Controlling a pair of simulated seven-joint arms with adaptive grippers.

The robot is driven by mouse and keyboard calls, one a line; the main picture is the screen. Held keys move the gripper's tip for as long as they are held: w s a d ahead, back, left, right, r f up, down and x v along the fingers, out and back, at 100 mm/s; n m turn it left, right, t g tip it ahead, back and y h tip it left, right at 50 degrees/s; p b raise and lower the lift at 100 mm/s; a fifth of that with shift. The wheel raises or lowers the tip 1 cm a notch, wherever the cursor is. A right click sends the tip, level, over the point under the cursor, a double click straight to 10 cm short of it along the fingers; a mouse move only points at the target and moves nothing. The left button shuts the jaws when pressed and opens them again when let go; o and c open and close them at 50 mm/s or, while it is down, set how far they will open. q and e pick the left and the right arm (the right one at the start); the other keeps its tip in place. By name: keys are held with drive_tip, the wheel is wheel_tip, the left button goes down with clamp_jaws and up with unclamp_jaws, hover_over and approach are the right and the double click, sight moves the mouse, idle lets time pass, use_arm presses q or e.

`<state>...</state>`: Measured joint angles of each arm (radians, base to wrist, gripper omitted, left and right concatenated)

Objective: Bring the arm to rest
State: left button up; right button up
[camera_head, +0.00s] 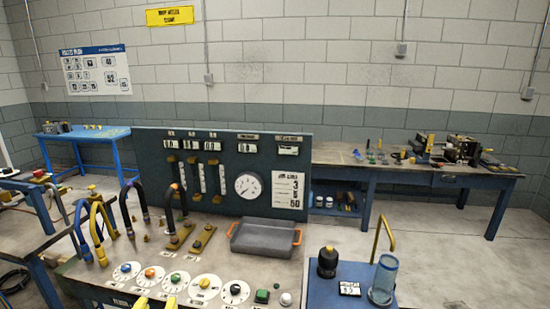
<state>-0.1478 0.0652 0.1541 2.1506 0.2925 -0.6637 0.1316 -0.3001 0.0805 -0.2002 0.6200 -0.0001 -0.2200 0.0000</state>
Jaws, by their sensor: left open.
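My left gripper (156,304) shows only as two yellow fingertips at the bottom edge, left of the middle. They stand apart with nothing seen between them, in front of the row of round dials on the bench (75,268). The rest of the left arm is out of the picture. My right gripper is not in view.
Round dials with coloured knobs (205,286) line the bench front. Hoses (97,232) stand at the left. Behind are a gauge panel (225,165) and a grey tray (264,240) with orange handles. A blue cart at right holds a black bottle (327,262) and clear cylinder (384,280).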

use_arm(q)
drive_tip(key=s+f+m+g+y, duration=0.1)
drive_tip(key=s+f+m+g, duration=0.25)
drive_tip(key=s, duration=0.55)
drive_tip(key=s+d+f+m+g+y, duration=0.1)
drive_tip(key=s+f+m+g, duration=0.15)
drive_tip(key=s+f, duration=0.45)
drive_tip(key=s+f+m+g+y, duration=0.1)
drive_tip(key=s+f+m+g, duration=0.15)
drive_tip(key=s, duration=0.85)
drive_tip(key=s+d+f+g+h, duration=0.1)
drive_tip(key=d+f, duration=0.1)
drive_tip(key=f, duration=0.9)
drive_tip(key=s+d+f+n+g+h, duration=0.1)
drive_tip(key=d+f, duration=0.1)
drive_tip(key=f, duration=0.8)
drive_tip(key=s+d+f+g+h, duration=0.1)
drive_tip(key=d+f+g, duration=0.1)
drive_tip(key=f, duration=0.9)
drive_tip(key=s+f+n+g+h, duration=0.1)
drive_tip(key=s+f+n+g, duration=0.1)
drive_tip(key=s+f, duration=1.7)
drive_tip(key=shift+s+n+g, duration=0.35)
drive_tip(key=shift+s+n, duration=0.1)
drive_tip(key=shift+s, duration=0.6)
drive_tip(key=shift+d, duration=0.1)
